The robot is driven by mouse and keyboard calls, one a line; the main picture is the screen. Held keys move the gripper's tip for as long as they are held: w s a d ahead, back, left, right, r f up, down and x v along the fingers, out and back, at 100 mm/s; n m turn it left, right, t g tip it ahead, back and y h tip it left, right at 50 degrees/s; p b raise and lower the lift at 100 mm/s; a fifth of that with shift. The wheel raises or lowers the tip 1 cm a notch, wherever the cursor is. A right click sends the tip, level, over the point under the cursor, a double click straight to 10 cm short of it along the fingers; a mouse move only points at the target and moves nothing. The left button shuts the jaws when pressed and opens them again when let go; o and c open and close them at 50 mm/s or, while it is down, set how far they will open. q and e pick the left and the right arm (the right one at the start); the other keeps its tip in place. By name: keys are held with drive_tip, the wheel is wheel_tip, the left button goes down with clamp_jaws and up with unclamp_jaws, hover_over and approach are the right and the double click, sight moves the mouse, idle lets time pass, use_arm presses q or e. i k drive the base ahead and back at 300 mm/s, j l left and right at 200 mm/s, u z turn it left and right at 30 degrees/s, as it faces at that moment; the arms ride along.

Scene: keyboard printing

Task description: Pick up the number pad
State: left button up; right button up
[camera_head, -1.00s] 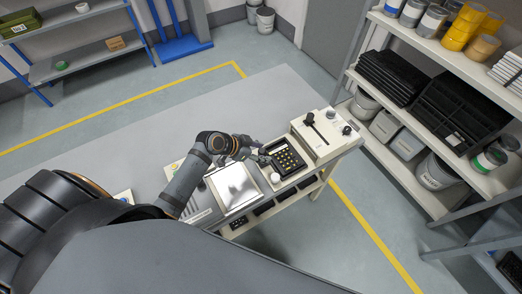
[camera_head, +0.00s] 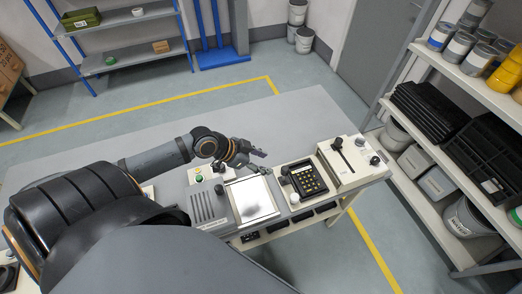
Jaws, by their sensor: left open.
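The number pad (camera_head: 307,179) is a black keypad with yellow and pale keys. It sits on the right part of the workbench, between a silver plate (camera_head: 252,199) and a white lever box (camera_head: 350,162). My left gripper (camera_head: 262,162) is open and empty, to the left of the number pad and above the back edge of the silver plate, apart from the pad. My right gripper does not show.
A grey speaker-like panel (camera_head: 207,205) and a green button (camera_head: 199,178) are left of the plate. A small white knob (camera_head: 294,198) stands beside the pad. A shelf rack (camera_head: 440,215) with black crates stands at the right. The grey bench surface behind is clear.

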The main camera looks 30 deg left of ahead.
sight(308, 182)
drive_tip(key=k+l, duration=1.1)
drive_tip(key=k, duration=0.2)
